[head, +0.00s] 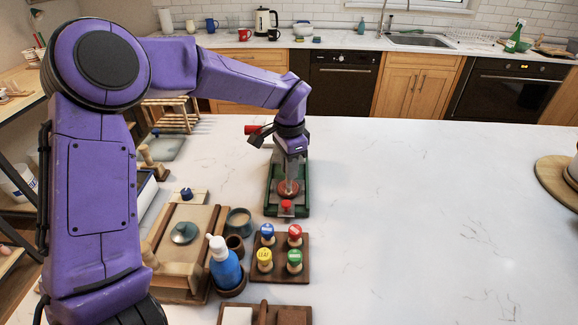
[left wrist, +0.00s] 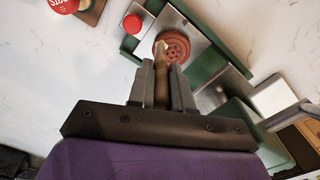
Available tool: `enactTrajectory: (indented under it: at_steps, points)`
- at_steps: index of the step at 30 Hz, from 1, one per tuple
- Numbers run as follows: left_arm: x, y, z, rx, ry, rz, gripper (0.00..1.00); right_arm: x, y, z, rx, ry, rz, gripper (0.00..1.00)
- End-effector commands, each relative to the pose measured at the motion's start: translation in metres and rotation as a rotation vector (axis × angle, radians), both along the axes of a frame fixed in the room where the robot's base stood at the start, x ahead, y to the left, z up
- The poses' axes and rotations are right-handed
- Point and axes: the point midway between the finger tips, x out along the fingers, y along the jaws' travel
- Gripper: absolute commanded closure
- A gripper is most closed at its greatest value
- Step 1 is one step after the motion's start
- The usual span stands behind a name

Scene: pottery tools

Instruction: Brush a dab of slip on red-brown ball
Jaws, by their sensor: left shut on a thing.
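My left gripper (head: 291,172) reaches down over a green-framed stand (head: 270,206) on the white counter. In the left wrist view, the gripper (left wrist: 162,68) is shut on a thin brown brush-like tool (left wrist: 161,88). The pale tip of the tool is at the edge of a round red-brown piece (left wrist: 178,50) with small dark marks on top. Whether the tip touches it I cannot tell. The red-brown piece (head: 287,190) sits on the stand's metal plate, partly hidden by the gripper in the head view. My right gripper is not in view.
A red knob (head: 286,204) is at the stand's near end. A teal bowl with beige contents (head: 239,221), a blue bottle (head: 225,268) and a wooden block of coloured stamps (head: 280,275) stand nearby. The counter to the right is mostly clear.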

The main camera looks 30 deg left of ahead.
Motion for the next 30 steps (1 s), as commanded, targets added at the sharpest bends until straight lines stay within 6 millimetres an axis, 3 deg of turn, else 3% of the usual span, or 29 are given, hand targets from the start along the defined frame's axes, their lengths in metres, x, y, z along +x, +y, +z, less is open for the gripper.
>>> enactTrajectory:
  at_steps: [2,18,30]
  points:
    - [-0.001,-0.001,0.0,-0.002,0.005,0.0,0.99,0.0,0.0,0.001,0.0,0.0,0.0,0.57]
    - [0.0,0.0,0.065,0.0,0.0,0.0,0.99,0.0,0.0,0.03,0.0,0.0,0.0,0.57]
    - [0.0,0.0,0.07,0.0,0.001,0.0,0.99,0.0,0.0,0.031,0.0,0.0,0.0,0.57]
